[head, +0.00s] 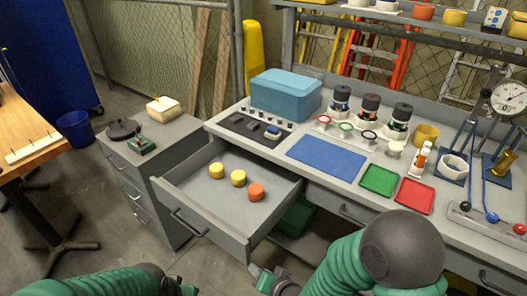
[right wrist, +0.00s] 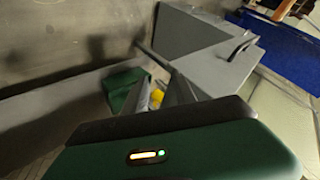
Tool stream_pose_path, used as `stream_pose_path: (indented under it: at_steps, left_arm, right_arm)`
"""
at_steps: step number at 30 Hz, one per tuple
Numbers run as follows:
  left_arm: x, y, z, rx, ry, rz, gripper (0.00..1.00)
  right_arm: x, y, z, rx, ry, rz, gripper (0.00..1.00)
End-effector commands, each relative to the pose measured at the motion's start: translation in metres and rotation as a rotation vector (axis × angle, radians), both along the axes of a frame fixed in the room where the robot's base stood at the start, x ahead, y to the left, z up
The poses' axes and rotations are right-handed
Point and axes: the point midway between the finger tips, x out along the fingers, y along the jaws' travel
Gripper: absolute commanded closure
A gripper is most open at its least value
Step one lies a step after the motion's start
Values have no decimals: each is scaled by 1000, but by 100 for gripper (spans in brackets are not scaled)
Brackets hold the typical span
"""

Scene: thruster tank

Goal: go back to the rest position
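My right gripper (head: 262,273) is low in front of the open drawer, below its front right corner, at the bottom of the head view. My left arm (head: 95,282) lies along the bottom left edge. Only a bit of the left gripper (head: 185,289) shows there, cut off by the frame.
The grey workbench (head: 285,178) carries a teal box (head: 285,94), a blue mat (head: 326,158), a green tray (head: 379,181) and a red tray (head: 414,196). A side cabinet (head: 150,191) stands left of the drawer. A green bin (head: 297,215) sits under the bench. Floor shows at left.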

Motion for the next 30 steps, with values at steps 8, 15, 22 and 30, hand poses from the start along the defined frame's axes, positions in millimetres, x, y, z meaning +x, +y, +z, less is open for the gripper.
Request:
stream_pose_path:
  at_steps: [8,15,22,30]
  left_arm:
    - [0,0,0,0,0,0,64]
    - [0,0,14,0,2,0,64]
    - [1,0,91,0,-1,0,64]
    - [0,0,127,0,0,0,64]
  right_arm:
    - [-44,-145,34,-472,239,117,68]
    - [-114,-206,80,-584,453,220,68]
    - [-113,-203,153,-584,454,222,68]
    - [-113,-203,189,-583,453,222,68]
